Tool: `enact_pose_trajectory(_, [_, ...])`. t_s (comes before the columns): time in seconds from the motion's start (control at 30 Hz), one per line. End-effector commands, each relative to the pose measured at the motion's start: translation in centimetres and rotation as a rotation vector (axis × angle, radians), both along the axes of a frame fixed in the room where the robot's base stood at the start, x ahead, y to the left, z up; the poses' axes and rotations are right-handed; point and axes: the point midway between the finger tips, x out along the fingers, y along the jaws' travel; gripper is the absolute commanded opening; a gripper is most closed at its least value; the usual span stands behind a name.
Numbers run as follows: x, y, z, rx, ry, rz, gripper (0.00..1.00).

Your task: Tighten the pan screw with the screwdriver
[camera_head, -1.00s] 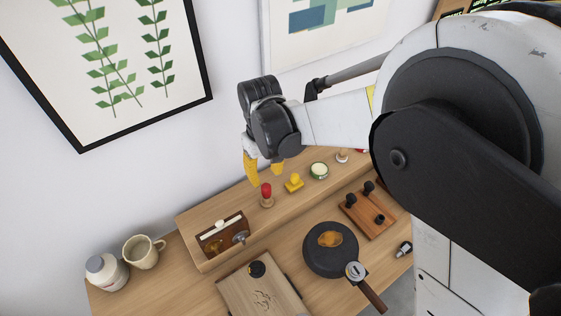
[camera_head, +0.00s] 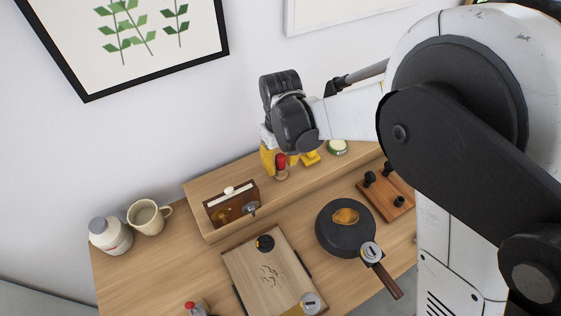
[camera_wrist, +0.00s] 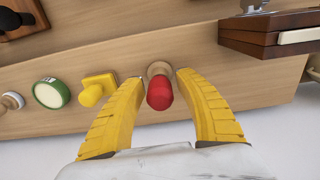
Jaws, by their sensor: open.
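The dark pan (camera_head: 345,236) lies on the lower desk top with an orange-brown patch in it. A round silver piece (camera_head: 371,252) sits where its wooden handle begins; I cannot tell whether it is the screw. My gripper (camera_wrist: 160,76) is open, pointing down at the upper shelf, its yellow fingers either side of a red-topped piece with a wooden base (camera_wrist: 159,92). This piece also shows in the head view (camera_head: 281,165), beside the fingers. I cannot tell whether it is the screwdriver or whether the fingers touch it.
A yellow piece (camera_wrist: 97,88) and a green-rimmed round tin (camera_wrist: 51,93) stand close beside the gripper. A brown box (camera_head: 232,205) is on the same shelf. A wooden case (camera_head: 270,270), a board with black knobs (camera_head: 385,197), a mug (camera_head: 148,217) and a jar (camera_head: 110,236) are around.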

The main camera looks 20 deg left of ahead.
Motion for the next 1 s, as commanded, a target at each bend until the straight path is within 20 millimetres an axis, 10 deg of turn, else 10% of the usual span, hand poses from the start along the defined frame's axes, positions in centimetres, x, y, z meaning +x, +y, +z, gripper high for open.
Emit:
enact_pose_trajectory(0.2, [0.0,0.0,0.0,0.000,0.000,0.000,0.00])
enact_pose_trajectory(1.0, [0.0,0.0,3.3,0.000,0.000,0.000,0.00])
